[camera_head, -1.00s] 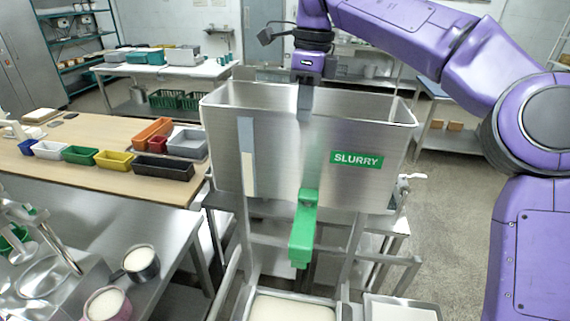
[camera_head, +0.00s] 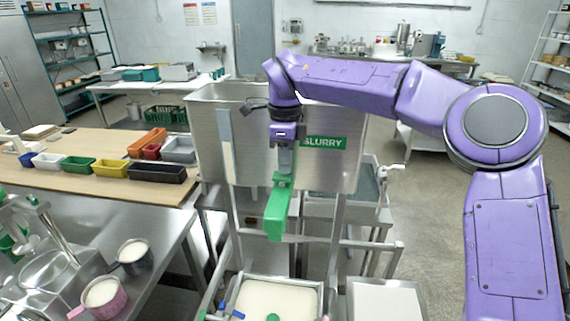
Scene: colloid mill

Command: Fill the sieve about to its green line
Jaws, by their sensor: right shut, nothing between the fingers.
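The steel slurry tank (camera_head: 330,172) with its green "SLURRY" label (camera_head: 325,143) stands in the middle. A green handle or spout (camera_head: 278,208) hangs on its front. My right gripper (camera_head: 284,168) is shut and empty, pointing down in front of the tank at the top of the green part; I cannot tell whether they touch. Below is a square metal-rimmed vessel (camera_head: 234,293) with cream-coloured content, perhaps the sieve; its front is cut off by the picture edge and I see no green line. My left gripper is out of view.
A metal tray with a pale surface (camera_head: 387,302) sits to the right of the vessel. On the left, a steel bench carries a pot (camera_head: 134,254) and a pink cup (camera_head: 105,297). A wooden table (camera_head: 85,185) behind holds several coloured bins. Floor is clear at right.

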